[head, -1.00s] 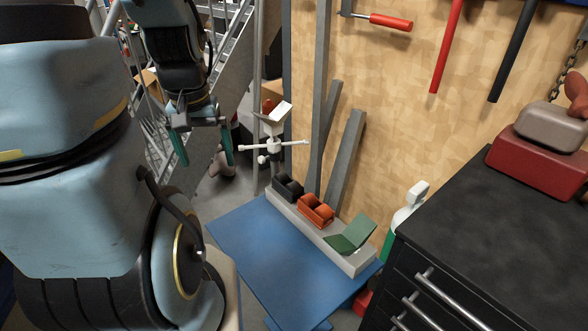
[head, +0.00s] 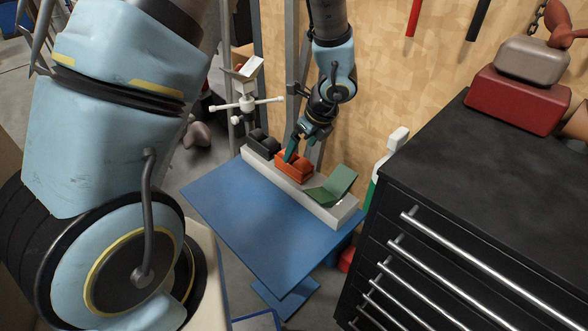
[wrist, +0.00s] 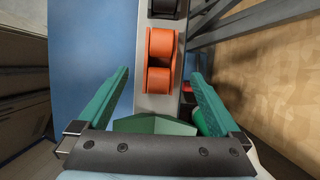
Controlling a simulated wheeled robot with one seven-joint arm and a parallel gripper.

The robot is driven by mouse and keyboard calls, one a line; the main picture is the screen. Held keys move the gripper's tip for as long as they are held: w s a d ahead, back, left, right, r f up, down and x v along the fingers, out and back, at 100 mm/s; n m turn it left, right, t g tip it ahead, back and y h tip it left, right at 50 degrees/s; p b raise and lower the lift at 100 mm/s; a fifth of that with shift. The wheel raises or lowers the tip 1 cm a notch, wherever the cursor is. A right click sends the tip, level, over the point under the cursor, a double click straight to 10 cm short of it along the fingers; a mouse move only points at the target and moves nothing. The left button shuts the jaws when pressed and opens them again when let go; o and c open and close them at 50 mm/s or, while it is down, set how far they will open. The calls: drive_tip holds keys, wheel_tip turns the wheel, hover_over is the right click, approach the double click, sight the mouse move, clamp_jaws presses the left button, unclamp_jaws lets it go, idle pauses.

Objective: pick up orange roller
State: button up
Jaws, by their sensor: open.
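The orange roller (head: 294,167) sits on a pale grey rail, between a black piece (head: 262,144) and a green V-shaped piece (head: 333,185). In the wrist view the orange roller (wrist: 160,60) shows two rounded lobes, one above the other. My gripper (head: 299,148) is over the rail, right at the orange roller, and partly hides it in the head view. In the wrist view its green fingers (wrist: 160,75) are spread, one on each side of the rail, with the orange roller ahead between their lines. Nothing is held. I cannot tell the exact height gap.
The grey rail (head: 345,211) lies along the back edge of a blue table (head: 250,215), whose front is clear. A black drawer cabinet (head: 450,190) stands close at right. A wooden panel and grey posts are behind. A white-armed stand (head: 246,103) is at back left.

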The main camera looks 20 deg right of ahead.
sight(289, 170)
drive_tip(key=shift+p+x, duration=0.35)
drive_tip(key=shift+x, duration=3.45)
drive_tip(key=shift+s, duration=0.1)
clamp_jaws()
